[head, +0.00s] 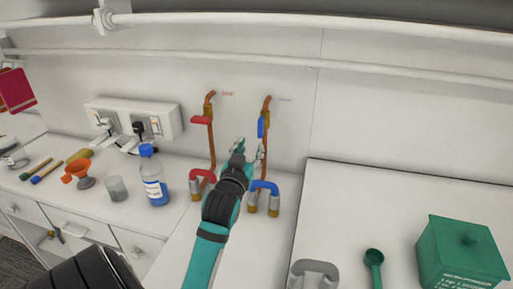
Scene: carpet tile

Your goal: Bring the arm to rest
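My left arm, teal and black, reaches up from the bottom middle of the head view. My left gripper (250,147) is raised in front of the wall, between two copper pipes in the picture. Its grey fingertips look spread apart, with nothing seen between them. The left pipe (211,140) has a red lever (201,120). The right pipe (265,150) has a blue lever (261,127), close beside the fingertips; I cannot tell whether they touch. My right gripper is not in view.
A red-handled fitting (203,176) and a blue-handled fitting (265,187) stand on either side of my arm. A blue-capped bottle (154,180), beaker (117,188) and orange funnel (79,169) stand left. A green box (460,255) and green scoop (374,262) are right.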

